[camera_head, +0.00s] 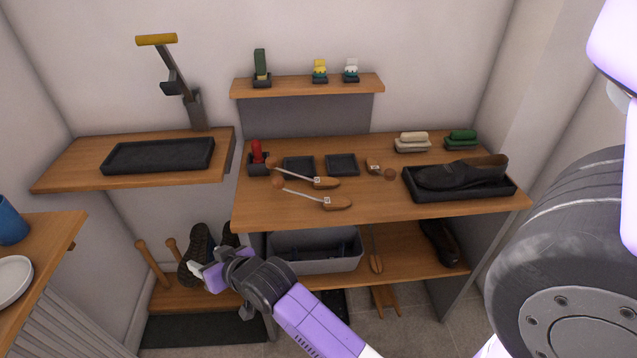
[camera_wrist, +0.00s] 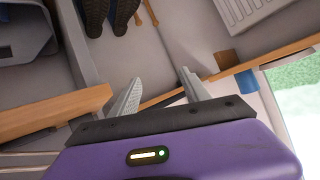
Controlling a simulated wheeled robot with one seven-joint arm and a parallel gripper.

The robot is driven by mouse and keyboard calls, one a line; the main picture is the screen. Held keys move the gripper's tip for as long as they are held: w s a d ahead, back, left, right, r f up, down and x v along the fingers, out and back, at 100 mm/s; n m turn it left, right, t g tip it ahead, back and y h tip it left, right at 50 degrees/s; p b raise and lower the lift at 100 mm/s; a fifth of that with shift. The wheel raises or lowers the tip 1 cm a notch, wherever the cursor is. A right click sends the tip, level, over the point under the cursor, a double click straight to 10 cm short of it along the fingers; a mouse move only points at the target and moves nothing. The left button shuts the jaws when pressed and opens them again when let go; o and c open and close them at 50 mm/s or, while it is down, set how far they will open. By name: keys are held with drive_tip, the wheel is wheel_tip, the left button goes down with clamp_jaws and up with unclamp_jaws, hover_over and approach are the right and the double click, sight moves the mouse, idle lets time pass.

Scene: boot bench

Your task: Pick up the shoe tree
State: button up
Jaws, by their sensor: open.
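Two wooden shoe trees with pale metal stems and ball ends lie on the bench top, one farther back (camera_head: 325,183) and one nearer the front edge (camera_head: 336,204). A smaller wooden piece (camera_head: 373,166), perhaps another shoe tree, lies to their right. My gripper (camera_head: 203,274) is at the lower left, left of the bench and in front of the dark boots (camera_head: 197,255). In the wrist view my gripper (camera_wrist: 158,88) has its fingers apart with nothing between them. No shoe tree shows clearly in the wrist view.
A dark shoe in a black tray (camera_head: 420,193) fills the right of the bench (camera_head: 260,212). Brushes (camera_head: 411,143) stand behind it. A grey bin (camera_head: 315,262) sits on the lower shelf. A side shelf (camera_head: 70,172) juts out at left. The bench's front left is clear.

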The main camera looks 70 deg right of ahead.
sight(269, 158)
drive_tip(key=w+d+r+m+g+h, duration=0.1)
drive_tip(key=w+d+r, duration=0.15)
drive_tip(key=d, duration=0.45)
drive_tip(key=w+d+r+g, duration=0.1)
drive_tip(key=w+d+r, duration=0.1)
drive_tip(key=d+r, duration=0.35)
drive_tip(key=w+d+r+m+g+h, duration=0.1)
drive_tip(key=w+d+r, duration=0.1)
drive_tip(key=d, duration=0.7)
drive_tip(key=s+d+r+m+g, duration=0.2)
drive_tip(key=s+d+r+g, duration=0.25)
drive_tip(key=d, duration=0.35)
drive_tip(key=s+f, duration=0.1)
drive_tip(key=s+g+y, duration=0.1)
drive_tip(key=s, duration=0.1)
drive_tip(key=s+f+m+g, duration=0.1)
drive_tip(key=s, duration=0.1)
drive_tip(key=shift+s+a+f+g+y+b, duration=0.2)
drive_tip(key=shift+a+f+g+y+b, duration=0.1)
drive_tip(key=shift+a+y+b, duration=0.1)
drive_tip(key=shift+s+f, duration=0.1)
drive_tip(key=shift+f, duration=0.2)
drive_tip(key=x, duration=0.3)
drive_tip(key=p+x, duration=0.1)
drive_tip(key=x, duration=0.3)
drive_tip(key=shift+s+f, duration=0.15)
drive_tip(key=shift+s, duration=0.05)
drive_tip(key=c, duration=1.2)
